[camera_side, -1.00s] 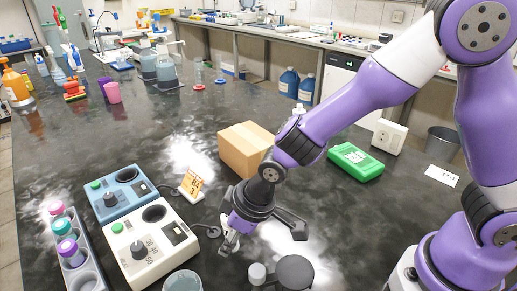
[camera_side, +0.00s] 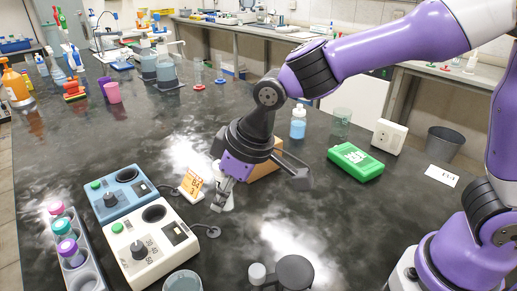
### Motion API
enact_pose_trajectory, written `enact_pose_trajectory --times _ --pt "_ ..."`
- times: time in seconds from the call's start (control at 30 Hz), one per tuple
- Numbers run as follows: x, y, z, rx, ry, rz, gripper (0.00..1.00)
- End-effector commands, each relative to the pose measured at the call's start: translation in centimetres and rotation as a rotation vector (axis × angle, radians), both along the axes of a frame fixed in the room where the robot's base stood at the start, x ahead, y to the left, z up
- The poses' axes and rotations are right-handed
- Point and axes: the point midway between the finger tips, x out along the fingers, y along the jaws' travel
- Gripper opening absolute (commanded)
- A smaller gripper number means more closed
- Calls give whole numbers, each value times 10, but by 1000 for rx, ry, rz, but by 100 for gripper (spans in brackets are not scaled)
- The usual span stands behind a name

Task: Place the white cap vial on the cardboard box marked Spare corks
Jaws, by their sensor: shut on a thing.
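My gripper (camera_side: 219,201) points down over the bench, left of the cardboard box, with its fingers shut on a small pale thing. This looks like the white cap vial (camera_side: 229,202), but the fingers hide much of it and its cap is not clear. The cardboard box (camera_side: 262,171) stands behind my gripper and is mostly hidden by it. No marking on the box can be read in this view.
An orange-and-white sign (camera_side: 192,184) stands just left of my gripper. Blue (camera_side: 122,194) and white (camera_side: 150,243) devices and a vial rack (camera_side: 86,270) are at the left. A green case (camera_side: 356,162) and a blue bottle (camera_side: 298,122) stand right of the box.

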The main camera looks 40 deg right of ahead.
Motion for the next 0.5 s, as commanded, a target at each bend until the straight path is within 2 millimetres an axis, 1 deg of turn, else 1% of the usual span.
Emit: enact_pose_trajectory --times 0.13,0.2,0.3,0.4,0.5 --pt "41 -22 28 3 -5 -167 1" --pt "62 -37 42 3 -6 -278 1" --pt "85 -58 62 4 -4 -440 1" --pt "100 -74 79 5 -4 -579 1" --pt "108 -85 89 4 -3 -676 1"
